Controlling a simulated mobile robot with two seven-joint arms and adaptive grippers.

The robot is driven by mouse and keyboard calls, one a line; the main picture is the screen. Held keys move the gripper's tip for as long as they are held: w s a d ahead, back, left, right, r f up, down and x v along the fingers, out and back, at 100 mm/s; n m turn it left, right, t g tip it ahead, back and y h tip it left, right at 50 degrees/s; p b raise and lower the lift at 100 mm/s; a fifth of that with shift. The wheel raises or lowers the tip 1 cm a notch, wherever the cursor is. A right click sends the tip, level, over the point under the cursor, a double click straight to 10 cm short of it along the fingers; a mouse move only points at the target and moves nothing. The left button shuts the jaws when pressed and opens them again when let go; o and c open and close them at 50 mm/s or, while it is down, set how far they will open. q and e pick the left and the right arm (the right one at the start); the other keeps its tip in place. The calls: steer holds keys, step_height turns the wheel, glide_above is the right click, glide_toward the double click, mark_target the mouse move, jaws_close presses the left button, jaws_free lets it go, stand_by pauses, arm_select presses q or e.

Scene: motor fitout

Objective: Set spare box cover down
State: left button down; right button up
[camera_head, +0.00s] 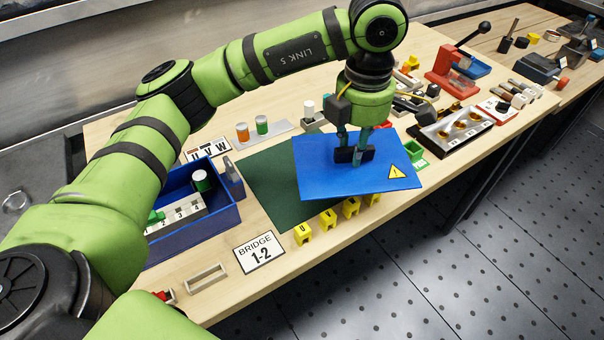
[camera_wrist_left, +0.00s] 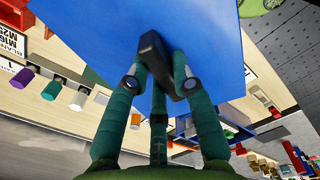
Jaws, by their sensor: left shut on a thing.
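The spare box cover is a flat blue plate (camera_head: 315,175) with a yellow warning triangle and a dark handle. My left gripper (camera_head: 354,155) is shut on the handle and holds the cover over the right part of a dark green mat (camera_head: 270,180). The cover hides part of the mat, and I cannot tell how high it is above the bench. In the left wrist view the fingers close around the black handle (camera_wrist_left: 153,60), with the blue underlying plate (camera_wrist_left: 100,25) filling the upper middle. My right gripper is not in view.
A blue open box (camera_head: 225,218) with a numbered terminal block stands left of the mat. Several yellow markers (camera_head: 303,233) line the mat's front side. A BRIDGE 1-2 card (camera_head: 259,252) lies near the front edge. A small green bin (camera_head: 417,160) is right of the cover.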

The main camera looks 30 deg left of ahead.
mark_target(304, 137)
arm_select(q)
steer(key=n, duration=0.2)
steer(key=d+n, duration=0.1)
steer(key=n, duration=0.1)
steer(key=shift+w+d+r, duration=0.1)
steer(key=shift+w+r, duration=0.2)
steer(key=shift+r, duration=0.1)
steer(key=shift+n, duration=0.3)
steer(key=shift+w+a, duration=0.1)
steer(key=shift+a, duration=0.1)
steer(key=a+f, duration=0.2)
steer(key=a, duration=0.1)
steer(key=a+f+p, duration=0.1)
steer(key=a+f, duration=0.1)
steer(key=a, duration=0.2)
steer(key=a+f+p, duration=0.1)
steer(key=a+f, duration=0.1)
steer(key=a, duration=0.2)
steer(key=shift+w+f, duration=0.2)
steer(key=shift+f, duration=0.15)
step_height(304, 137, down, 3)
steer(key=shift+a+f+p, duration=0.1)
steer(key=shift+p, duration=0.4)
steer(key=shift+f, duration=0.45)
steer(key=shift+f, duration=0.1)
